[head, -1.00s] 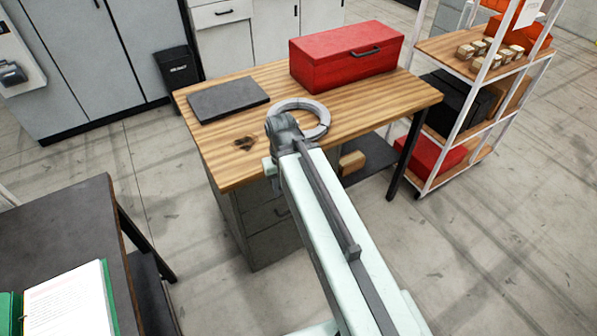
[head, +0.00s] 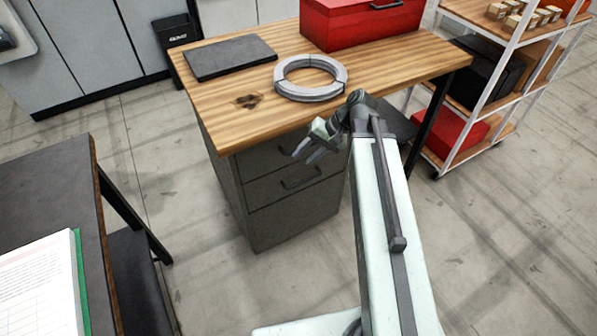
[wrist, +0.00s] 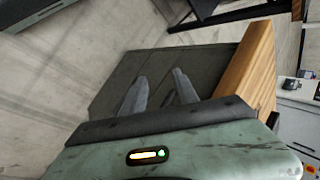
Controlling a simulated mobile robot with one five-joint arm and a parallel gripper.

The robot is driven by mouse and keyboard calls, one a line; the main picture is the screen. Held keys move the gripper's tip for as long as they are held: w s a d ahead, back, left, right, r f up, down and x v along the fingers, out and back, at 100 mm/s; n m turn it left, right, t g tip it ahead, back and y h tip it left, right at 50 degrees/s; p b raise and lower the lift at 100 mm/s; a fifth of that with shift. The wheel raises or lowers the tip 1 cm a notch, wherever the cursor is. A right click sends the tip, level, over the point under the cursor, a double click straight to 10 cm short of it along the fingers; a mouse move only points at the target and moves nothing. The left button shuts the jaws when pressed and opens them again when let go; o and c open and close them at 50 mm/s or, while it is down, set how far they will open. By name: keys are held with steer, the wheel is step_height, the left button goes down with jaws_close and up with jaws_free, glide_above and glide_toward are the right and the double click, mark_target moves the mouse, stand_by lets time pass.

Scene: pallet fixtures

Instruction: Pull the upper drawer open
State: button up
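The grey drawer unit (head: 232,195) stands under the wooden workbench. Its upper drawer (head: 262,160) looks closed, its front in line with the drawers below. The upper drawer's dark handle (head: 286,150) is partly hidden behind my fingers. My gripper (head: 303,154) is in front of the upper drawer's right part, below the bench top. In the wrist view my gripper (wrist: 159,76) shows two grey fingers apart with nothing between them, facing the dark drawer unit (wrist: 115,78). I cannot tell whether a finger touches the handle.
A second handle (head: 300,181) sits on the drawer below. The workbench top (head: 215,105) overhangs the drawers and carries a grey ring (head: 283,87), a dark slab (head: 230,57) and a red toolbox (head: 360,24). A dark table (head: 50,185) stands at left. Floor in front is clear.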

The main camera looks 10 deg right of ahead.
steer(key=w+d+f+m+t+y+b, duration=0.4)
steer(key=w+d+f+t+y+b, duration=0.3)
steer(key=b, duration=1.1)
steer(key=shift+g+y, duration=0.3)
steer(key=shift+g, duration=0.2)
steer(key=x, duration=0.4)
steer(key=b+x, duration=0.1)
steer(key=x, duration=0.1)
steer(key=shift+a+r, duration=0.35)
jaws_close()
steer(key=shift+s, duration=0.1)
